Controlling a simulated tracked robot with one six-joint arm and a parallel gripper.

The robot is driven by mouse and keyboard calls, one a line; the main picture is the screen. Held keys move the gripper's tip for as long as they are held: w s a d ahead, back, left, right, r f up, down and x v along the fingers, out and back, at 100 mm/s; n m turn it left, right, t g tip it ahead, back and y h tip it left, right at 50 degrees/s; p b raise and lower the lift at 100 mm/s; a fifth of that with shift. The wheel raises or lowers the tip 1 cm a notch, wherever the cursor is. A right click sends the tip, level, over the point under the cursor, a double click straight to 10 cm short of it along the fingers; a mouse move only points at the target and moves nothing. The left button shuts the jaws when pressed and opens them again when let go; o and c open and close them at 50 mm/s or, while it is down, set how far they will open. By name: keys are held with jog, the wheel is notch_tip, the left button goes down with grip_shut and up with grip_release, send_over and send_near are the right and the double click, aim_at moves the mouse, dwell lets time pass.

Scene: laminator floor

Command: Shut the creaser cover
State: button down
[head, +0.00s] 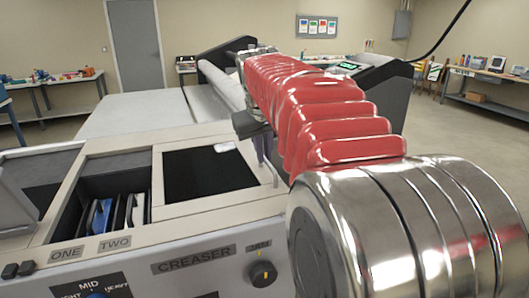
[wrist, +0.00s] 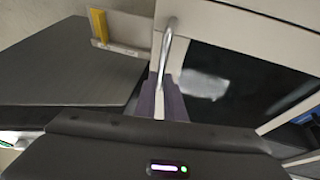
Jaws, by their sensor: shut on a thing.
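The creaser cover (head: 237,197) is a pale frame around a dark panel, above the CREASER label (head: 193,260) in the head view. It looks flat or nearly so; I cannot tell if it is fully down. A thin metal bar handle (wrist: 169,38) stands along its edge in the wrist view. My gripper (wrist: 160,102) has purple fingers shut on this handle. In the head view my gripper (head: 262,148) is at the cover's right side, partly hidden by my red-sleeved arm. A whitish patch (wrist: 203,85) shows on or under the dark panel.
Left of the cover is an open bay with a blue handle (head: 100,215) and a white one (head: 131,212), labelled ONE and TWO. A knob (head: 263,273) sits on the front panel. A white roller (head: 221,84) and dark machine housings stand behind.

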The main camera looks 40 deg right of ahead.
jog(key=shift+a, duration=0.15)
send_over(181, 191)
dwell(0.6)
jog(key=c, duration=2.1)
grip_release()
jog(key=shift+o, duration=1.3)
jog(key=v, duration=1.3)
jog(key=shift+s+r, duration=0.15)
jog(key=shift+r, duration=0.15)
jog(key=shift+s, duration=0.15)
